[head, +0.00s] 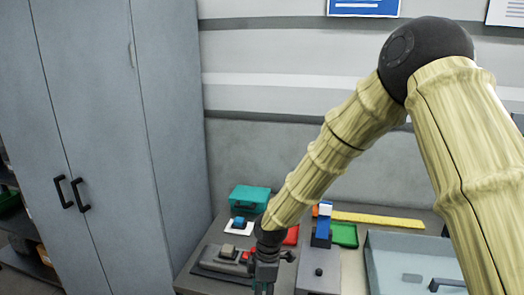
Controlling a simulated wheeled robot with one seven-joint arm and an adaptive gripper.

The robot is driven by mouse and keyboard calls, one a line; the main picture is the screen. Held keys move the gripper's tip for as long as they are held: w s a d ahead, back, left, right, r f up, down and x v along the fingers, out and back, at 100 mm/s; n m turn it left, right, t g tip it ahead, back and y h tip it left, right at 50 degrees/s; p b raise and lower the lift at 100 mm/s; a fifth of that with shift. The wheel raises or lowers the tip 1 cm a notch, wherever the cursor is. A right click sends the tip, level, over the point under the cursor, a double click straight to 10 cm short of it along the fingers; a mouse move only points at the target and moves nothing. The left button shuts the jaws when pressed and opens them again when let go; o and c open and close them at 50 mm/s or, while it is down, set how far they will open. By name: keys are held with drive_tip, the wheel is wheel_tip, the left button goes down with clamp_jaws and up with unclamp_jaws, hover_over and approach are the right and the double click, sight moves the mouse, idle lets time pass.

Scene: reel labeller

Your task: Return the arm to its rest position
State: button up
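My arm reaches in from the right in the head view, bends at a dark elbow joint, and slopes down to the left over the bench. My gripper (265,285) hangs downward at the bottom of the view, in front of a dark device with a red part and a small beige block (227,251). Its fingertips are at or beyond the picture edge, so I cannot tell whether it is open or holds anything.
On the bench are a teal box (249,198), a blue item (239,222) on a white square, a blue-and-white upright device (322,228), a green tray (344,235), a yellow strip (380,219) and a grey-blue tray (374,276). A tall grey cabinet (105,120) stands left.

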drive_tip(key=s+d+f+m+b, duration=0.1)
drive_tip(key=s+d+f+m, duration=0.2)
drive_tip(key=s+f, duration=0.3)
drive_tip(key=s+d+f+m+y, duration=0.1)
drive_tip(key=s+d+f+m, duration=0.25)
drive_tip(key=f, duration=0.45)
drive_tip(key=s+d+f+m+b, duration=0.1)
drive_tip(key=s+d+f+m, duration=0.15)
drive_tip(key=s+f, duration=0.4)
drive_tip(key=s+d+f+m, duration=0.3)
drive_tip(key=s+d, duration=0.1)
drive_tip(key=s, duration=0.2)
drive_tip(key=s+d+f+m+h, duration=0.1)
drive_tip(key=s+d+f+m, duration=0.1)
drive_tip(key=s+d, duration=0.3)
drive_tip(key=s+d+f+m+h+b, duration=0.1)
drive_tip(key=s+d+f+m, duration=0.2)
drive_tip(key=s+d+m, duration=0.1)
drive_tip(key=s+m, duration=0.1)
drive_tip(key=s, duration=0.1)
drive_tip(key=shift+s+d+f+t, duration=0.3)
drive_tip(key=shift+d+f, duration=0.05)
